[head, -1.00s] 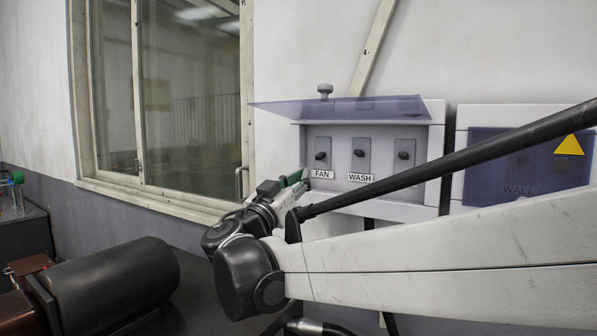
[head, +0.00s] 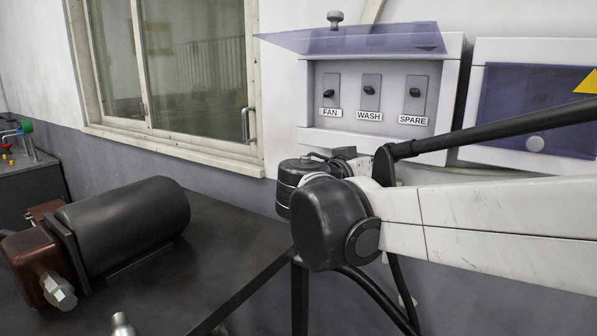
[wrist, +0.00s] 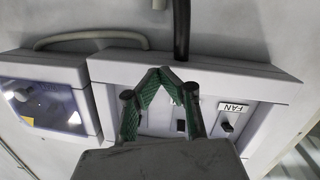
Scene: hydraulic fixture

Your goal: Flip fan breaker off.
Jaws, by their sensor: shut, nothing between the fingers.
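The fan breaker (head: 329,93) is a small dark toggle above a FAN label, at the left of a row of three in a grey wall box (head: 448,100). It also shows in the upside-down wrist view (wrist: 227,126), right of my gripper (wrist: 160,73). The green fingers are shut with tips together and nothing between them. They appear in front of the box, to the side of the fan toggle; contact with the box cannot be told. In the head view, my arm hides the fingers. I cannot tell the toggle's on or off position.
The WASH toggle (head: 369,90) and SPARE toggle (head: 414,92) sit beside it. A translucent purple lid (head: 350,40) is raised above them. A second box with a closed purple cover (head: 530,105) is at right. A dark motor (head: 125,225) lies on the bench at left.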

